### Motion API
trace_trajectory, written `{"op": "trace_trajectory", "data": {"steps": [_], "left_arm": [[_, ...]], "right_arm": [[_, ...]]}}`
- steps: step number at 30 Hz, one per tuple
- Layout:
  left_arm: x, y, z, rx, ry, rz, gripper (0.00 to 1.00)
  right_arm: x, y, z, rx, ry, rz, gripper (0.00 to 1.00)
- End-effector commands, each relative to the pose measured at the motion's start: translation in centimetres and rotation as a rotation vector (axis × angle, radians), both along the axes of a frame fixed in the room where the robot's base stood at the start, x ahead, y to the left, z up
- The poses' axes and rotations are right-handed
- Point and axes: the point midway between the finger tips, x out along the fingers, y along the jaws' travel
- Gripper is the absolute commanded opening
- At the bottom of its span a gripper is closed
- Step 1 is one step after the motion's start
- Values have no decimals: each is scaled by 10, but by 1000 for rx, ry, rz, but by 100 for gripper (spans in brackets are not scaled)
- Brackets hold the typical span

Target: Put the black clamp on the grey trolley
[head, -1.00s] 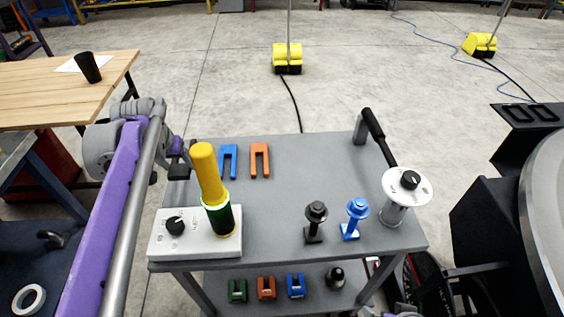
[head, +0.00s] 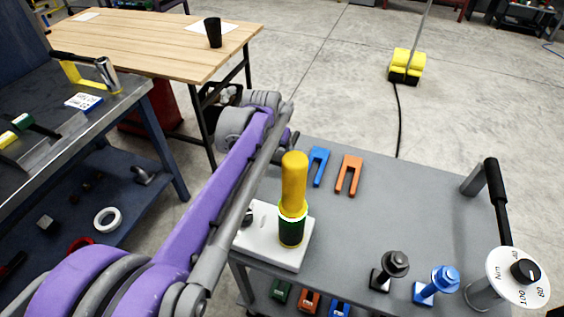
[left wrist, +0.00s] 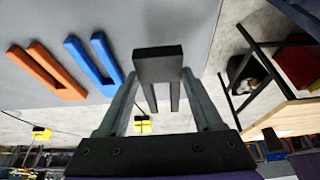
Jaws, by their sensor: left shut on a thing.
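The black clamp (left wrist: 158,65) is a U-shaped fork with a block and two prongs. In the left wrist view it sits between the fingers of my left gripper (left wrist: 160,98), which is shut on it. The grey trolley's top (head: 400,215) lies at the right in the head view, and its surface (left wrist: 80,20) fills the upper left of the wrist view. In the head view my arm hides the clamp and most of the gripper, at the trolley's far left corner. I cannot tell whether the clamp touches the trolley. My right gripper is not in view.
Blue (head: 318,166) and orange (head: 349,175) forks lie beside that corner. A yellow-green lamp (head: 293,200) on a white box (head: 275,245) stands nearer. Black (head: 390,268) and blue (head: 437,285) posts and a white dial (head: 517,275) are at the front right. The trolley's middle is clear.

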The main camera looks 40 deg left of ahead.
Motion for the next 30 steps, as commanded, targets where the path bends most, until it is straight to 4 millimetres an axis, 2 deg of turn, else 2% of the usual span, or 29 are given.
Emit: {"op": "trace_trajectory", "data": {"steps": [5, 12, 23, 24, 28, 30], "left_arm": [[0, 0, -12, 0, -1, 0, 0], [0, 0, -41, 0, -1, 0, 0], [0, 0, -45, 0, -1, 1, 0], [0, 0, -45, 0, 0, 0, 74], [0, 0, -44, 0, 0, 0, 97], [0, 0, -44, 0, 0, 0, 97]], "right_arm": [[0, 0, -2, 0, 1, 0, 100], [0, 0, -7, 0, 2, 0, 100], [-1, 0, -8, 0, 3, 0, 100], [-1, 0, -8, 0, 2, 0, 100], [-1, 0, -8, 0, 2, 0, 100], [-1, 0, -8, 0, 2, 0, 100]]}}
